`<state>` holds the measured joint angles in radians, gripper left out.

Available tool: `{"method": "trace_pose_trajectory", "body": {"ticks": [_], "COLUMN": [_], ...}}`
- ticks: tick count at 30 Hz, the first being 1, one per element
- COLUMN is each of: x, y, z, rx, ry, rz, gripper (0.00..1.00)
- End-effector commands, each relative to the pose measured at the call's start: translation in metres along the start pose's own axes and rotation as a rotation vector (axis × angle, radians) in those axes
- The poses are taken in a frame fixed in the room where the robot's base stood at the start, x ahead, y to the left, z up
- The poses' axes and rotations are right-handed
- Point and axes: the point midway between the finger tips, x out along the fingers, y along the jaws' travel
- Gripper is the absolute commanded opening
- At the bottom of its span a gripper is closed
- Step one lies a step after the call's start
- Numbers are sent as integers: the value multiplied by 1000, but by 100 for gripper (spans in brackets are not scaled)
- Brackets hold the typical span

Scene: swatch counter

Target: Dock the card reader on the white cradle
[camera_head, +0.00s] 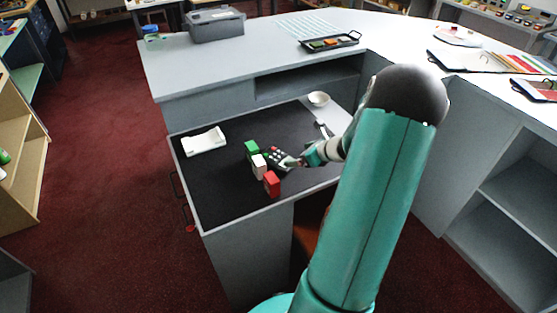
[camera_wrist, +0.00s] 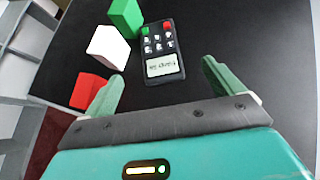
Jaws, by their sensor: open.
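The card reader (camera_wrist: 160,50) is a dark keypad device with coloured keys and a pale label. It lies flat on the black counter mat; in the head view the card reader (camera_head: 279,158) is partly covered by my gripper. The white cradle (camera_head: 204,141) lies at the left of the mat in the head view, apart from the reader, and is not in the wrist view. My gripper (camera_wrist: 160,82) is open, its green fingers spread wide on either side of the reader's near end. In the head view my gripper (camera_head: 296,161) is small, and its fingertips are hard to separate.
A green block (camera_wrist: 126,17), a white block (camera_wrist: 108,47) and a red block (camera_wrist: 90,91) stand in a row just left of the reader. A white bowl (camera_head: 318,99) sits at the mat's back edge. The mat is bare between the blocks and the cradle.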

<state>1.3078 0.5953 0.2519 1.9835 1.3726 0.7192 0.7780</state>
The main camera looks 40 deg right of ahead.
Motion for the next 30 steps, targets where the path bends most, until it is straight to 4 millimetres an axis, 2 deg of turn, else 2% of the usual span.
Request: {"method": "trace_pose_trajectory", "body": {"ticks": [1, 6, 14, 21, 24, 30], "x": [12, 42, 63, 99, 106, 106], "y": [1, 1, 1, 2, 2, 2], "z": [-1, -1, -1, -2, -2, -2], "rx": [0, -2, -2, -2, -4, -4], "ry": [0, 1, 1, 1, 1, 1], "rz": [4, 3, 2, 2, 2, 1], "gripper": [93, 93, 93, 93, 93, 93]}}
